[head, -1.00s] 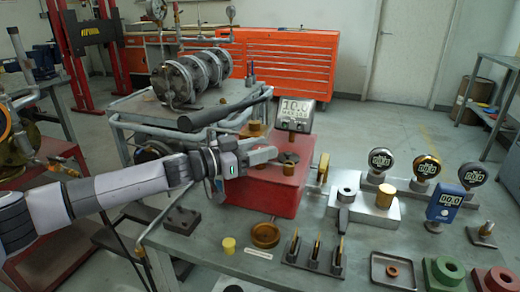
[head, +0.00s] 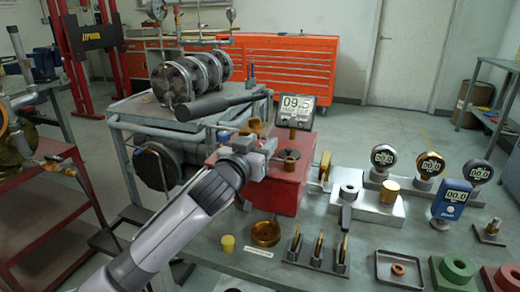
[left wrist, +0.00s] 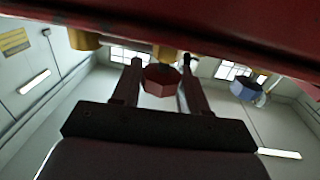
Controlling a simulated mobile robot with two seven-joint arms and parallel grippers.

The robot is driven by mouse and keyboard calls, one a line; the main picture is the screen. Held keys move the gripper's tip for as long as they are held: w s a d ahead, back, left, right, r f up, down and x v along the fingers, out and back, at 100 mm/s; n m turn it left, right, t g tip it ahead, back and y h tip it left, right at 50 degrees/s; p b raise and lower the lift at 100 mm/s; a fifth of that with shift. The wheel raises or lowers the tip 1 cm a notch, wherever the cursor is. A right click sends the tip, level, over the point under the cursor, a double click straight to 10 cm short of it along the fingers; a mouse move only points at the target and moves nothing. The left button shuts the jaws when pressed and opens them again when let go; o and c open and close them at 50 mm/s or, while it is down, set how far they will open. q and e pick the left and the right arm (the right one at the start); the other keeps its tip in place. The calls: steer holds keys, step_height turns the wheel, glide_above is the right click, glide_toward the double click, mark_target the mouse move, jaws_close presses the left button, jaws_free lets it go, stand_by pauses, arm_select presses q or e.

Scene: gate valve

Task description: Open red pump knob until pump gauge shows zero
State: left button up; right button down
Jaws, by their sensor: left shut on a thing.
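The red pump (head: 288,190) stands on the workbench. Its digital gauge (head: 296,108) reads about 09.5. My left gripper (head: 268,150) is at the near left side of the pump, just below its top. In the left wrist view the red faceted pump knob (left wrist: 163,81) sits between the two fingers of my left gripper (left wrist: 160,66), which is shut on it. The knob is hidden behind the gripper in the head view. My right gripper is not in view.
The pump's long dark lever (head: 218,101) reaches out to the left above my gripper. A brass cup (head: 264,234), pointed fittings (head: 318,247) and several gauges (head: 430,164) stand on the bench. Behind are a flanged pipe assembly (head: 195,78) and an orange cabinet (head: 290,65).

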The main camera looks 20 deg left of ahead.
arm_select(q)
steer(key=n+y, duration=0.1)
steer(key=y, duration=0.1)
steer(key=n+y+b, duration=0.1)
steer(key=shift+d+f+n+y, duration=0.1)
steer(key=shift+f+n+y, duration=0.1)
steer(key=shift+n+y, duration=0.15)
steer(key=n+y+b, duration=0.1)
steer(key=y+b, duration=0.1)
steer(key=n+g+y+b, duration=0.1)
steer(key=n+y+b, duration=0.1)
steer(key=y, duration=0.1)
steer(key=shift+y, duration=0.25)
steer(key=shift+r+n+y, duration=0.1)
steer(key=shift+n+y, duration=0.2)
steer(key=shift+n, duration=0.05)
steer(key=shift+r+n+g+y+b, duration=0.15)
steer(key=shift+n+g+y+b, duration=0.15)
steer(key=shift+g+y+b, duration=0.15)
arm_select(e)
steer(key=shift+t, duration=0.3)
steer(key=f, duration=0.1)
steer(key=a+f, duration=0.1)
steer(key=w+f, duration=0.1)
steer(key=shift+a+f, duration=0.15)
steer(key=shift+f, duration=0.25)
